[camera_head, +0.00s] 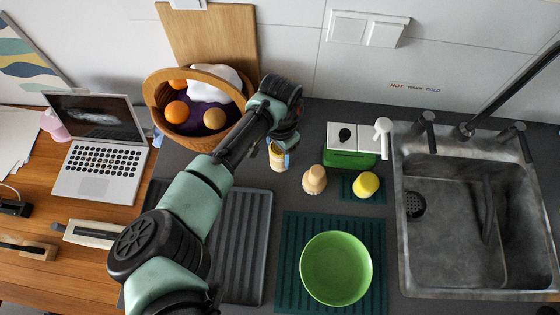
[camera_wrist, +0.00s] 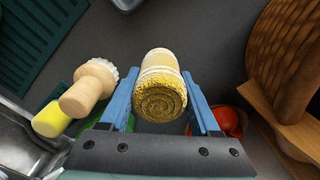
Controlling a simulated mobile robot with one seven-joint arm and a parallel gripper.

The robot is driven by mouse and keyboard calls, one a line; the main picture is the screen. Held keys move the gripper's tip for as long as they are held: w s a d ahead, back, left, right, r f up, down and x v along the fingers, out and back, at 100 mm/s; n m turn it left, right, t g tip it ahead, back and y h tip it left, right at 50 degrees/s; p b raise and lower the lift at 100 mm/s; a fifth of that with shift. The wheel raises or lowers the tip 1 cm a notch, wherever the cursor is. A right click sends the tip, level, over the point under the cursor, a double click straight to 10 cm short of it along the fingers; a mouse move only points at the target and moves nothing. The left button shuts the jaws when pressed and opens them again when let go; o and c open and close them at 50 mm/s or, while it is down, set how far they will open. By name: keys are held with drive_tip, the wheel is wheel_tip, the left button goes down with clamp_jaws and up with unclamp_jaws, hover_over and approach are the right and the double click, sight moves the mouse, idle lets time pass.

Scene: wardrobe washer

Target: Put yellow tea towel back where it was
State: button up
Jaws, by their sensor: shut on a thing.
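The yellow tea towel (camera_wrist: 162,92) is a rolled bundle with paler bands and a spiral end facing the wrist camera. It sits between the two blue fingers of my gripper (camera_wrist: 162,84), which is shut on it. The towel looks upright. I cannot tell whether its base touches the counter.
A wooden brush (camera_head: 315,180), a yellow object (camera_head: 366,185) and a green caddy (camera_head: 351,158) stand to the right. A green bowl (camera_head: 336,268) is on a ribbed mat. The sink (camera_head: 440,240) is far right.

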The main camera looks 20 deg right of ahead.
drive_tip(key=shift+f, duration=0.3)
drive_tip(key=o, duration=1.4)
drive_tip(key=shift+o, duration=0.2)
drive_tip(key=shift+r, duration=0.1)
wheel_tip(320, 180, up, 12)
drive_tip(key=p, duration=1.1)
drive_tip(key=shift+s, duration=0.1)
